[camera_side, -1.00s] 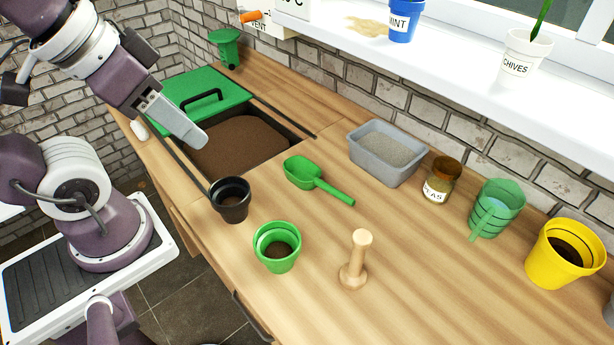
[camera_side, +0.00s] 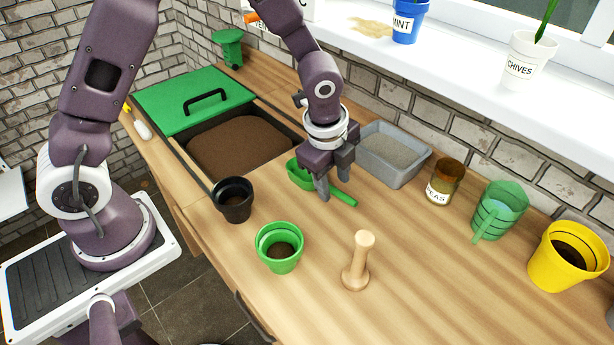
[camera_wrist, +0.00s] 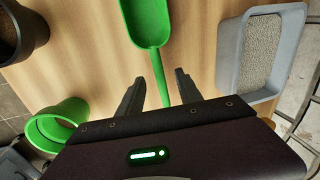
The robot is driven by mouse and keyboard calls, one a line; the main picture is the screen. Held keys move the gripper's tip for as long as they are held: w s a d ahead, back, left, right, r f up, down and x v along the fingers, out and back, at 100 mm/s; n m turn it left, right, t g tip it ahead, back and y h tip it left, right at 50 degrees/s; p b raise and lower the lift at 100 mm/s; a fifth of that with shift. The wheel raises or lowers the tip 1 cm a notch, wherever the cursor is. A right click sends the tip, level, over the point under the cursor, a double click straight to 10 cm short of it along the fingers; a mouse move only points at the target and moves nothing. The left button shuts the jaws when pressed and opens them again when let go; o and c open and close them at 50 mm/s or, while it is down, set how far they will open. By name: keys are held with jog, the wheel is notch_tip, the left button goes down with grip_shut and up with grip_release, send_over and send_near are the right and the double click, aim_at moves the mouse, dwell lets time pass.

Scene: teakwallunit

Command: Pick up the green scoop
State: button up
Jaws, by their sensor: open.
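The green scoop (camera_side: 299,175) lies on the wooden counter, its handle (camera_side: 343,197) pointing to the lower right in the side view. My gripper (camera_side: 326,192) points down over the scoop and hides part of it. In the wrist view the scoop (camera_wrist: 146,22) has its bowl at the top, and its handle (camera_wrist: 160,80) runs down between the two open fingers of my gripper (camera_wrist: 160,88). The fingers are apart from each other, one on each side of the handle. I cannot tell their exact height above the counter.
A grey tray of grit (camera_side: 398,172) stands close to the right of my gripper. A black pot (camera_side: 233,207) and a green pot (camera_side: 270,262) stand to the left, a wooden tamper (camera_side: 358,265) in front. The soil bin (camera_side: 235,145) lies behind left.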

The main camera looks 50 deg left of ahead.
jog(key=shift+w+f, duration=0.2)
jog(key=shift+f, duration=0.9)
grip_shut()
jog(key=shift+r, duration=0.15)
notch_tip(320, 180, up, 10)
